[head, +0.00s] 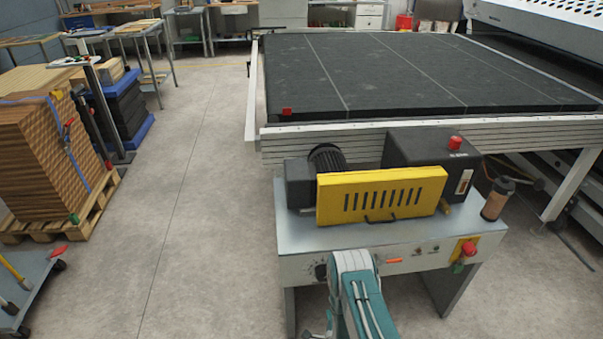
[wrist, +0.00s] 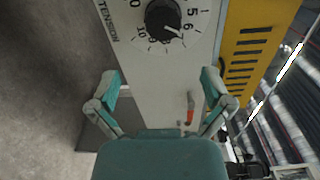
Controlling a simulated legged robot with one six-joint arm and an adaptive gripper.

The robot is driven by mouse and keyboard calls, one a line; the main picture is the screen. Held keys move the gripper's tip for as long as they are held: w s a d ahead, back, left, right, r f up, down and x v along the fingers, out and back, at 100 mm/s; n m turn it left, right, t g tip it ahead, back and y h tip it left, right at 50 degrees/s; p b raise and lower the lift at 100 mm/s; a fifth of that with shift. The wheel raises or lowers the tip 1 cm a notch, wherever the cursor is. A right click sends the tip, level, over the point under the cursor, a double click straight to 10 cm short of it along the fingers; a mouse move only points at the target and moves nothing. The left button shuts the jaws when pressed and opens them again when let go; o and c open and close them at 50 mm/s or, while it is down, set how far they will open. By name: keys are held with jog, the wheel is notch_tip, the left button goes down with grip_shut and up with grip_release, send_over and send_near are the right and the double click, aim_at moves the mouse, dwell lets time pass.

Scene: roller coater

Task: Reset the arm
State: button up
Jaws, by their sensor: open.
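My gripper (wrist: 160,88) is open and empty in the wrist view, with its two teal and grey fingers spread apart. It faces the front panel of the machine, where a black dial (wrist: 163,20) with numbers around it and the word "TENSION" shows ahead of the fingers. An orange-red lever (wrist: 189,115) on the panel shows between the fingers, nearer the right one. In the head view my arm rises at the bottom centre in front of the machine (head: 290,268); the gripper itself is hidden there. The dial (head: 320,271) also shows just left of the arm.
A yellow slotted guard (head: 380,195), a red button (head: 454,142) and a brown cylinder (head: 497,198) are on the machine. A black conveyor bed (head: 400,75) lies behind. Stacked boards (head: 45,150) on a pallet stand at left. The floor (head: 190,200) between is clear.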

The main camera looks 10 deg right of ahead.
jog(key=w+r+n+g, duration=0.25)
jog(key=w+r, duration=0.35)
jog(key=r, duration=0.5)
jog(key=w+r+n+g, duration=0.1)
jog(key=w+r+n, duration=0.3)
jog(key=w+r, duration=0.5)
jog(key=s+r+n+g, duration=0.2)
jog(key=s+r, duration=0.3)
jog(key=r, duration=0.7)
jog(key=s+r+n+g, duration=0.3)
jog(key=s+r+n, duration=0.2)
jog(key=s+r, duration=0.85)
jog(key=s+r+n+g, duration=0.2)
jog(key=s, duration=0.8)
jog(key=s+r+n+g, duration=0.2)
jog(key=s+r+n, duration=0.1)
jog(key=s, duration=0.8)
jog(key=shift+s+a+r, duration=0.15)
jog(key=shift+a+r, duration=0.05)
